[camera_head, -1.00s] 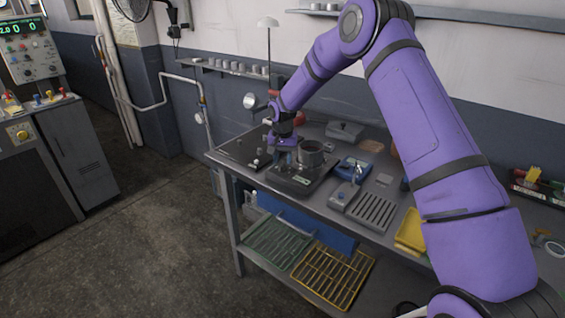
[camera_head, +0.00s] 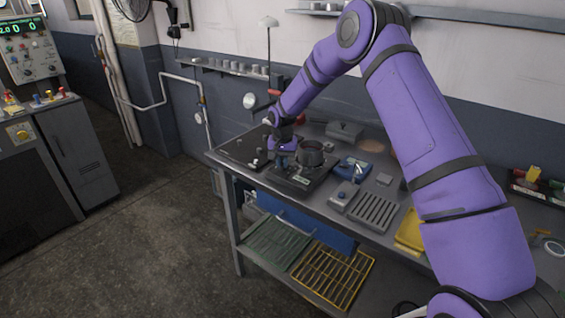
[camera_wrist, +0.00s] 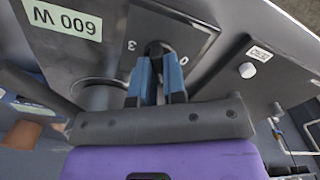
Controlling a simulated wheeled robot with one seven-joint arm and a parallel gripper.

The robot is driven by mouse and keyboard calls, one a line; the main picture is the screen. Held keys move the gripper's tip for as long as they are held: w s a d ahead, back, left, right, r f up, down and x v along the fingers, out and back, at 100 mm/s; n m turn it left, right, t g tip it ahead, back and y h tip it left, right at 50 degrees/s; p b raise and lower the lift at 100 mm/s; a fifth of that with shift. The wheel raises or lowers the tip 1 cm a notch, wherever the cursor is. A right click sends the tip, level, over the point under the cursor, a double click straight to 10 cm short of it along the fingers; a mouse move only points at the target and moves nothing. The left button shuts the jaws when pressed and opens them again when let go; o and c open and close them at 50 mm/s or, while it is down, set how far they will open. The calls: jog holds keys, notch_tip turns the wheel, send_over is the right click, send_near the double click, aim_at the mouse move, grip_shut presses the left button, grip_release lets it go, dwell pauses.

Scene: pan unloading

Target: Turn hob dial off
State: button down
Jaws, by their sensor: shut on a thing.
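The hob (camera_head: 296,186) is a dark flat box on the workbench. It also fills the upper part of the wrist view (camera_wrist: 95,55), with a "W 009" label. Its dark round dial (camera_wrist: 156,47) sits on a plate marked 3 and 0. My gripper (camera_wrist: 160,72) has its blue fingers close together at the dial, shut on it. Part of the dial is hidden by the fingers, so its exact setting cannot be read. In the head view my gripper (camera_head: 281,163) is low over the hob, beside a dark pan (camera_head: 311,153).
A blue device (camera_head: 352,168) and a ridged grey rack (camera_head: 372,211) stand to the right on the workbench (camera_head: 225,158). A yellow tray (camera_head: 410,230) lies farther right. A white button (camera_wrist: 247,70) shows beside the hob in the wrist view.

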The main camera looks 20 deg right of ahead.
aim_at(282, 163)
jog(key=shift+n, duration=0.3)
jog(key=n, duration=0.5)
jog(key=shift+a+n, duration=0.1)
jog(key=shift+n, duration=0.3)
jog(key=n, duration=0.5)
jog(key=shift+n, duration=0.3)
jog(key=c, duration=1.2)
grip_release()
notch_tip(282, 163, up, 11)
jog(key=shift+f, duration=0.1)
